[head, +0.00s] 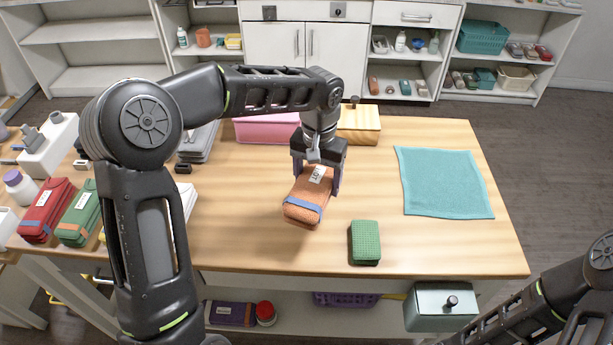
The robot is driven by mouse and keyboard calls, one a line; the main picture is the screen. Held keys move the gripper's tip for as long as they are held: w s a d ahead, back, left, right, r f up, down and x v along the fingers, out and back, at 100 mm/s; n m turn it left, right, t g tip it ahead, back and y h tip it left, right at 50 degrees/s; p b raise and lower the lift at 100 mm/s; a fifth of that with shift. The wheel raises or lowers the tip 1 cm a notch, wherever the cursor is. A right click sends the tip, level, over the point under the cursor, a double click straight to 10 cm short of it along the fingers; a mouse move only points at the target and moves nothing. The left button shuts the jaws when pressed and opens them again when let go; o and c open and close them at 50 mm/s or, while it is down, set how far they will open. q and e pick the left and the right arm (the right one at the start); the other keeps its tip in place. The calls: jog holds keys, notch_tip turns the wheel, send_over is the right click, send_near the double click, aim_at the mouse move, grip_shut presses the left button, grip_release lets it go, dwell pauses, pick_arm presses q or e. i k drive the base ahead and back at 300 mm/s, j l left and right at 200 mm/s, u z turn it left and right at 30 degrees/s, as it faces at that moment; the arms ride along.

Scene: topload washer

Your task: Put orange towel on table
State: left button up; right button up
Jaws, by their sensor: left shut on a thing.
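The orange towel (306,199) is a folded bundle with a blue band and a white label. My left gripper (317,182) points down and is shut on it, with a finger on each side. The towel is over the middle of the wooden table (400,240); I cannot tell whether its lower end touches the top. My right arm shows at the lower right corner, but its gripper is outside the picture.
A green block (365,242) lies right of the towel, and a flat teal cloth (444,183) lies farther right. A pink box (266,128) and a wooden box (359,125) stand behind. Red (46,211) and green (78,214) bundles lie at left.

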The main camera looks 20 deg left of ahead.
aim_at(345, 185)
jog(key=j, duration=0.35)
jog(key=i+j, duration=0.1)
jog(key=j, duration=0.3)
jog(key=z, duration=1.2)
